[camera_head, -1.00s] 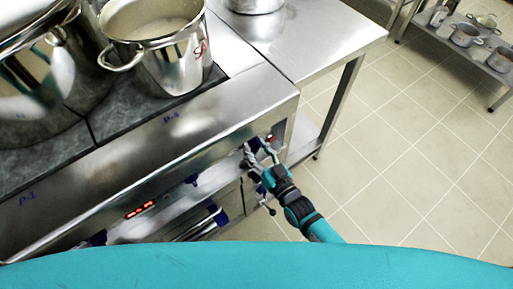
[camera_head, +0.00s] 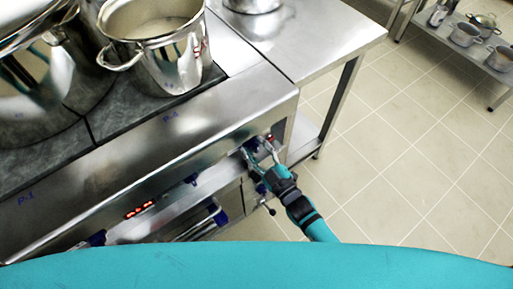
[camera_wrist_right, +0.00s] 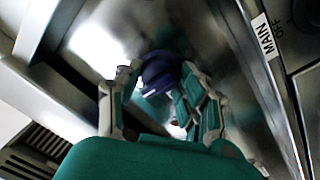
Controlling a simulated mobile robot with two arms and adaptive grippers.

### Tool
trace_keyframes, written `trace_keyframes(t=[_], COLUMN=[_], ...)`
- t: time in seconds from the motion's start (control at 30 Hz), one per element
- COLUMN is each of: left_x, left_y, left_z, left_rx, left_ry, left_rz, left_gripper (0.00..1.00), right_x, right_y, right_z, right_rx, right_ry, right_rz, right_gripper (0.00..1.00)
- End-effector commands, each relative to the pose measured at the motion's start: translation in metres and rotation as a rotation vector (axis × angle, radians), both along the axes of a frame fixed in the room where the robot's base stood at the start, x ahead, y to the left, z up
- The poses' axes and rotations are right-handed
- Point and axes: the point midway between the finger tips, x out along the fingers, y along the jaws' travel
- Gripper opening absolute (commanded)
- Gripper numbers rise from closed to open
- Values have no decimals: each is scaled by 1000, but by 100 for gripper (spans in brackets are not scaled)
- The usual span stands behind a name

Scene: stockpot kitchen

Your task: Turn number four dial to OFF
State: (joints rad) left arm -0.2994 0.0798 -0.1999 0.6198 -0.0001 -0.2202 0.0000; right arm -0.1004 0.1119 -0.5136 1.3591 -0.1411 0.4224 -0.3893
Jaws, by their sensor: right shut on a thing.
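A dark blue dial (camera_head: 251,144) sits at the right end of the stove's steel front panel, near the P-4 mark. In the right wrist view the dial (camera_wrist_right: 160,72) shows between my fingers, its far side hidden. My right gripper (camera_head: 257,150) reaches in from the lower right and is shut on this dial. In the wrist view its two fingers (camera_wrist_right: 162,85) lie on either side of the dial. The dial's pointer and markings are not readable. My left gripper is not in view.
Other blue knobs (camera_head: 190,180) sit farther left along the front, near a red display (camera_head: 139,209). A steel pot (camera_head: 160,45) stands on the stove top. A label reading MAIN (camera_wrist_right: 266,36) is close to my right gripper. The tiled floor (camera_head: 400,150) at right is clear.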

Motion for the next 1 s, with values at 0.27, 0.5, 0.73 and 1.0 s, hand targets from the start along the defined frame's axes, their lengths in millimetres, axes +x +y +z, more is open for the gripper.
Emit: trace_keyframes(t=[0.27, 0.5, 0.73, 1.0], left_x=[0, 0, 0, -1], left_y=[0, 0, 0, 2], left_z=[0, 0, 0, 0], left_rx=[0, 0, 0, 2], left_ry=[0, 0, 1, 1], left_rz=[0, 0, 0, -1], left_gripper=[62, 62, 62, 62], right_x=[0, 0, 0, 0], right_y=[0, 0, 0, 0], right_z=[-1, -1, -1, 0], right_rx=[-28, -30, -29, -28], right_ry=[-19, -20, -20, -19], right_rz=[1, 1, 1, 1], right_gripper=[6, 6, 58, 62])
